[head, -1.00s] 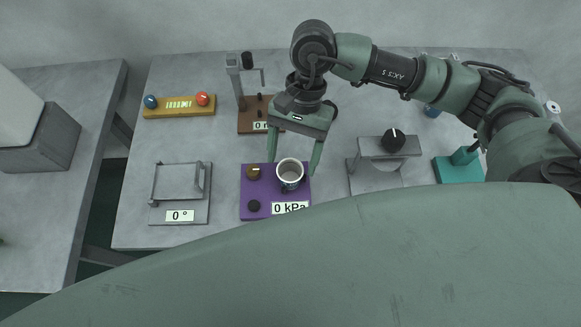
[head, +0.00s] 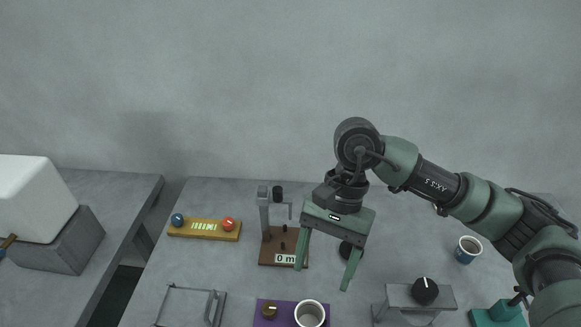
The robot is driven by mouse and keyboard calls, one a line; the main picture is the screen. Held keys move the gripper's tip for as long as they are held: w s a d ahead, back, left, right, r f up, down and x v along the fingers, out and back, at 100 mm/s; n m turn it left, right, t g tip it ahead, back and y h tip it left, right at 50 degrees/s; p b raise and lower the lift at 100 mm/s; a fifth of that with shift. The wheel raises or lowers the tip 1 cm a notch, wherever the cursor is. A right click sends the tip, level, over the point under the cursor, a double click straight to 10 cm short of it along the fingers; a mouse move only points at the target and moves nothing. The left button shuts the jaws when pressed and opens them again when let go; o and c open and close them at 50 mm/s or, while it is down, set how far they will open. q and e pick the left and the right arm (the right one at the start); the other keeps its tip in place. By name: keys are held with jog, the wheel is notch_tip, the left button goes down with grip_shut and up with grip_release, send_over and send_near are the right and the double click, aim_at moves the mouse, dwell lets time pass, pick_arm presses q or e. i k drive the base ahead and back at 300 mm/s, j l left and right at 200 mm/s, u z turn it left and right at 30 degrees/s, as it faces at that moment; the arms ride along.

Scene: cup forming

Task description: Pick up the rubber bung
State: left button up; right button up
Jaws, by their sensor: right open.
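My right gripper (head: 322,278) is open and empty, fingers pointing down, above the bench behind the white mug (head: 310,314). The mug stands on the purple board (head: 288,305), which is cut off by the bottom edge. A dark round object (head: 351,250) shows behind my right finger, partly covered by it; it may be the rubber bung, but I cannot tell for sure. My left gripper is not in view.
A brown stand (head: 265,249) with a "0 m" display is left of my gripper. A yellow board (head: 206,230) with blue and red knobs lies further left. A grey dial stand (head: 398,297), a blue mug (head: 466,252) and a teal block (head: 497,315) are at right.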

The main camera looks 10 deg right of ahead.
aim_at(346, 248)
jog(key=k, duration=1.5)
